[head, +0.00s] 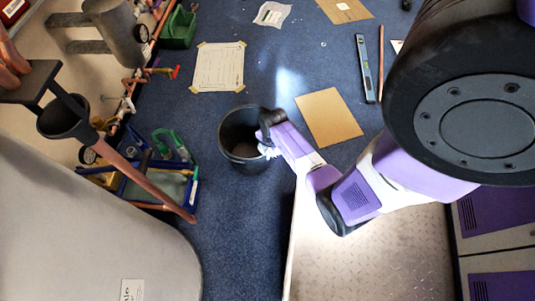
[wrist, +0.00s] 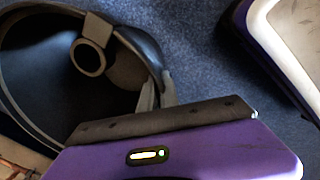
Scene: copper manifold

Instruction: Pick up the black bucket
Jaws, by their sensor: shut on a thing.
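The black bucket (head: 228,140) is in the middle of the head view, its open mouth facing up and its inside empty apart from a brownish patch at the bottom. My gripper (head: 267,149) reaches in from the right and is shut on the bucket's right rim. In the wrist view the bucket (wrist: 45,85) fills the left side, with a ring-shaped part inside its mouth. I cannot tell whether the bucket touches the floor.
A blue tool tray (head: 165,185) and a leaning copper pipe (head: 150,180) stand close left of the bucket. A brown board (head: 329,117) and a taped paper sheet (head: 218,67) lie on the blue floor. A level (head: 365,68) lies farther right. Floor below the bucket is clear.

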